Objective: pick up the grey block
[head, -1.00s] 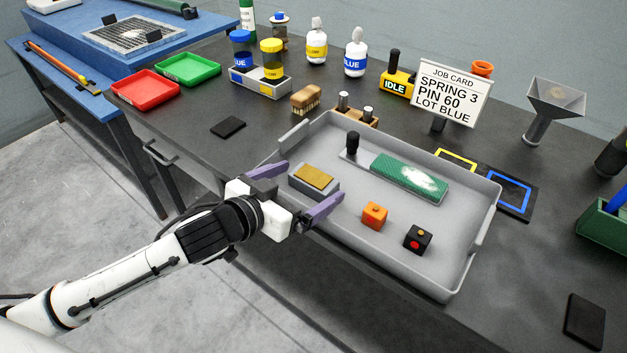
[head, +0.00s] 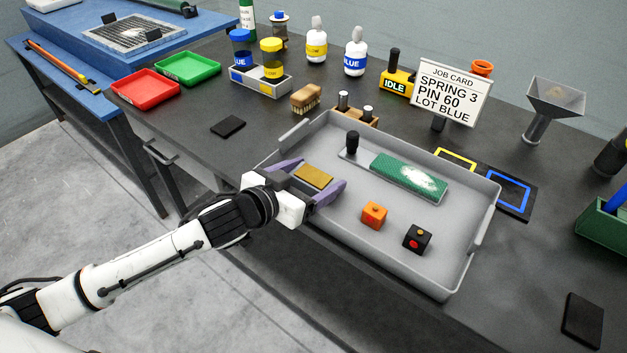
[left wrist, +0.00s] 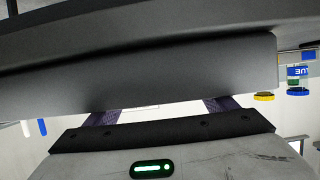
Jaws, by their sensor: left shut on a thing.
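The grey block (head: 312,177), with a tan top, sits at the left end of the grey tray (head: 480,232) in the head view. My left gripper (head: 318,174) reaches over the tray's near-left side. Its purple fingers lie along two opposite sides of the block and are shut on it. The block looks level, and I cannot see a gap under it. In the left wrist view the fingers (left wrist: 160,112) are mostly hidden behind a large grey surface, and the block cannot be made out. My right gripper is not in view.
The tray also holds an orange cube (head: 374,215), a black cube (head: 417,238) and a green board (head: 410,177) with a black knob (head: 352,143) near it. A wooden brush (head: 306,98) and the job card (head: 447,92) stand behind.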

